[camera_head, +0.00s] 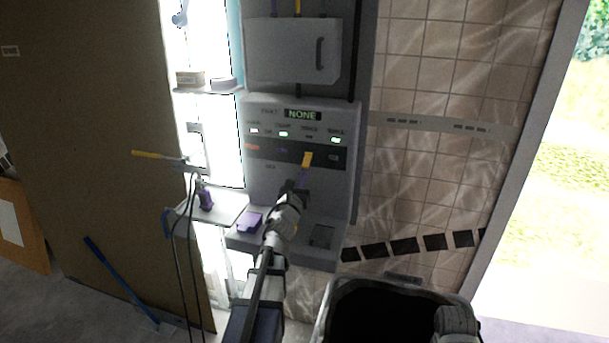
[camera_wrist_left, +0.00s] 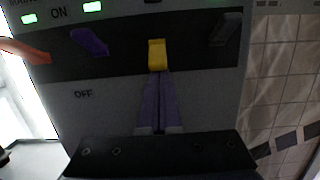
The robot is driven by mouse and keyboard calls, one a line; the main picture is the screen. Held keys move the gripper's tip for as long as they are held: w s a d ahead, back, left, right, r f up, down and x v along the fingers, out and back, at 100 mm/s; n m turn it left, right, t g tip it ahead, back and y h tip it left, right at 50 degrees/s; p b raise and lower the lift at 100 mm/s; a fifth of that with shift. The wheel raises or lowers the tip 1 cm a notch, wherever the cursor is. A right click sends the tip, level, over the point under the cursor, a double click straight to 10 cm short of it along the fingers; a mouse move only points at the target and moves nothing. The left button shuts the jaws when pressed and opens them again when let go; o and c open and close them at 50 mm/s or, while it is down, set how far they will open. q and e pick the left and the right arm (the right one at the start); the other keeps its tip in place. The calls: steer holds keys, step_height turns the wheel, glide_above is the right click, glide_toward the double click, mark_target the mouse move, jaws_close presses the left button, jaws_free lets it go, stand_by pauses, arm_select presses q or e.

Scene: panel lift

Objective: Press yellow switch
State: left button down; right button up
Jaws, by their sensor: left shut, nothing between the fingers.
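The yellow switch (camera_head: 307,159) is a small lever in the dark strip of the grey wall panel. It also shows in the left wrist view (camera_wrist_left: 157,54), upper middle. My left gripper (camera_head: 301,178) is shut and empty, its purple fingers pressed together. In the left wrist view the fingertips (camera_wrist_left: 159,76) are right at the lower end of the yellow switch; I cannot tell whether they touch it. The lamp above the yellow switch is dark, while the others are lit.
Orange (camera_wrist_left: 25,51), purple (camera_wrist_left: 88,42) and dark grey (camera_wrist_left: 226,29) levers flank the yellow one. The panel's display (camera_head: 303,114) reads NONE. A dark open bin (camera_head: 340,300) stands at lower right.

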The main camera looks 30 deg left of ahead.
mark_target(308, 157)
arm_select(q)
steer(key=shift+s+r+p, duration=0.25)
steer(key=shift+r+p, duration=0.2)
stand_by(0.4)
steer(key=shift+s+d+r+p, duration=0.1)
steer(key=shift+s+r+p, duration=0.15)
steer(key=shift+r+p, duration=0.3)
steer(key=shift+s+d+r+p, duration=0.1)
steer(key=shift+s+r+p, duration=0.1)
steer(key=shift+r+p, duration=0.35)
steer(key=s+d+r+p, duration=0.1)
steer(key=s+r+p, duration=0.5)
steer(key=r+p, duration=0.1)
steer(key=shift+s+d+r, duration=0.2)
steer(key=shift+r, duration=0.05)
